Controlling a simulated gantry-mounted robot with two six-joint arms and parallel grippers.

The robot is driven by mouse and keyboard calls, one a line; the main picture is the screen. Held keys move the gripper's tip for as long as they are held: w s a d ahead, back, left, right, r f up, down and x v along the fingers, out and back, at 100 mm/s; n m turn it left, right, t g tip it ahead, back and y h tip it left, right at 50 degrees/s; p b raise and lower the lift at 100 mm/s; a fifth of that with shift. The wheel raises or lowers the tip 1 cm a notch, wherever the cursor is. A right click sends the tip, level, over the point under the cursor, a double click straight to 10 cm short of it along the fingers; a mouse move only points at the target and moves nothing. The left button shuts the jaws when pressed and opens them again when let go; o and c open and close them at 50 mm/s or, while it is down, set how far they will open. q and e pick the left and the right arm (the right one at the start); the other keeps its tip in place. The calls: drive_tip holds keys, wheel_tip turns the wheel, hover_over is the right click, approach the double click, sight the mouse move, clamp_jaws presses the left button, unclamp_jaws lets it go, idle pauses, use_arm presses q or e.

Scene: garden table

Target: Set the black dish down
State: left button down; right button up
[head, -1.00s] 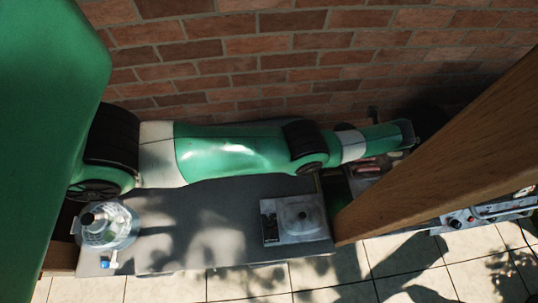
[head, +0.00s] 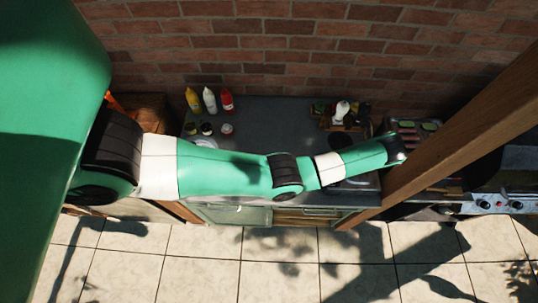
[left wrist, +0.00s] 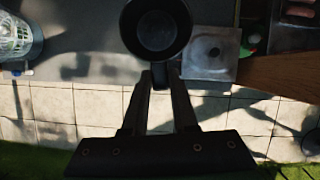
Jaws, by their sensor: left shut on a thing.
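The black dish (left wrist: 157,30) is a round, deep, pan-like vessel with a short handle, at the top middle of the left wrist view. My left gripper (left wrist: 161,78) is shut on its handle, and the dish lies beyond the fingertips with its open side facing the camera. It looks empty. It appears over the grey counter (left wrist: 85,50), left of a metal hob plate (left wrist: 212,58); its height above the counter is unclear. In the head view my left arm crosses the counter, and I cannot make out its fingers or the dish. My right gripper is in neither view.
A wooden post (head: 450,140) stands by the counter's right end, close to my wrist. Yellow, white and red bottles (head: 227,99) and a wooden caddy (head: 340,117) stand along the back. A grill with food (head: 412,130) lies beyond. A clear jar (left wrist: 18,40) stands at left.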

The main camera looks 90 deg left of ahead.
use_arm(q)
drive_tip(key=s+d+f+b, duration=0.3)
drive_tip(key=s+f+b, duration=0.1)
drive_tip(key=s+f, duration=0.4)
drive_tip(key=s+d+f+m+b, duration=0.1)
drive_tip(key=s+d+f+b, duration=0.3)
drive_tip(key=s+f, duration=0.4)
drive_tip(key=shift+s+d+f+m+t+b, duration=0.15)
drive_tip(key=shift+s+f+m+t+b, duration=0.15)
drive_tip(key=shift+s+b, duration=0.65)
drive_tip(key=shift+s, duration=0.1)
drive_tip(key=w+a+f+b, duration=0.2)
drive_tip(key=w+a+f, duration=0.2)
drive_tip(key=a, duration=0.1)
drive_tip(key=w+a+f+b, duration=0.2)
drive_tip(key=w+a+f, duration=0.2)
drive_tip(key=f, duration=0.1)
drive_tip(key=shift+w+a+f+b, duration=0.1)
drive_tip(key=shift+w+a+b, duration=0.25)
drive_tip(key=shift+w, duration=0.05)
drive_tip(key=shift+w+a+f, duration=0.1)
drive_tip(key=shift+w+a, duration=0.05)
drive_tip(key=shift+w, duration=0.05)
drive_tip(key=shift+w+a+f+b, duration=0.1)
drive_tip(key=shift+f+b, duration=0.5)
drive_tip(key=shift+f, duration=1.2)
